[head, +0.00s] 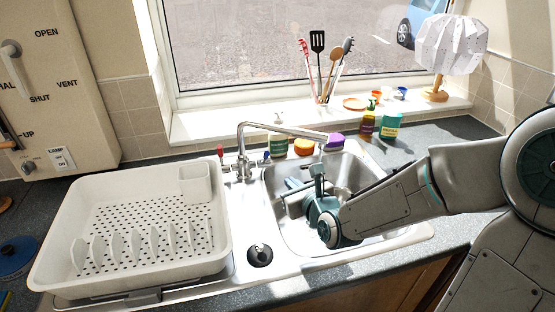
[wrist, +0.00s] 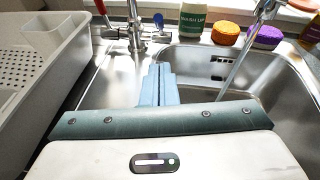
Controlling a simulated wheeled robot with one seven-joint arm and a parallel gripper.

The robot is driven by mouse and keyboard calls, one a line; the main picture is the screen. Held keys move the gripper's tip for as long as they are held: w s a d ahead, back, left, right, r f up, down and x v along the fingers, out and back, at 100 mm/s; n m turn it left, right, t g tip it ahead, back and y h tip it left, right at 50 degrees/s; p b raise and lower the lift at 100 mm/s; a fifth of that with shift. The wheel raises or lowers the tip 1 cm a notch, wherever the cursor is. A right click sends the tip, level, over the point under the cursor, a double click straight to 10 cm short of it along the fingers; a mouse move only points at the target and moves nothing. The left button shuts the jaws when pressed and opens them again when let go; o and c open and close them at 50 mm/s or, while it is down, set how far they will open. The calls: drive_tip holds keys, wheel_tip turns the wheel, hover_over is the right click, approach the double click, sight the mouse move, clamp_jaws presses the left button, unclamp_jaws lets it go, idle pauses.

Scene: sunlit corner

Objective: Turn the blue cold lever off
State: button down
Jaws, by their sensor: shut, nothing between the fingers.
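The blue cold lever (wrist: 158,20) stands upright on the right side of the tap in the wrist view. It is small in the head view (head: 266,156). The red lever (wrist: 101,8) is on the tap's left side. The chrome tap (head: 243,160) has a long spout reaching right over the sink (head: 281,203). In the wrist view a pale stream of water (wrist: 238,62) runs from the spout end into the basin. My gripper (wrist: 160,68) is shut and empty, over the basin's left part, in front of and below the blue lever and apart from it.
A white dish rack (head: 130,268) stands left of the sink. A green wash-up bottle (wrist: 193,18), an orange item (wrist: 226,33) and a purple item (wrist: 266,37) stand behind the basin. A utensil pot (head: 323,92) and a lamp (head: 449,45) are on the windowsill.

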drive_tip(key=p, duration=0.6)
approach(267, 157)
wheel_tip(267, 157, down, 4)
drive_tip(key=w, duration=0.2)
drive_tip(key=w+a+r, duration=0.1)
drive_tip(key=w+a+p, duration=0.1)
drive_tip(key=shift+w+r, duration=0.35)
drive_tip(key=shift+w+a+r, duration=0.15)
drive_tip(key=shift+w, duration=0.25)
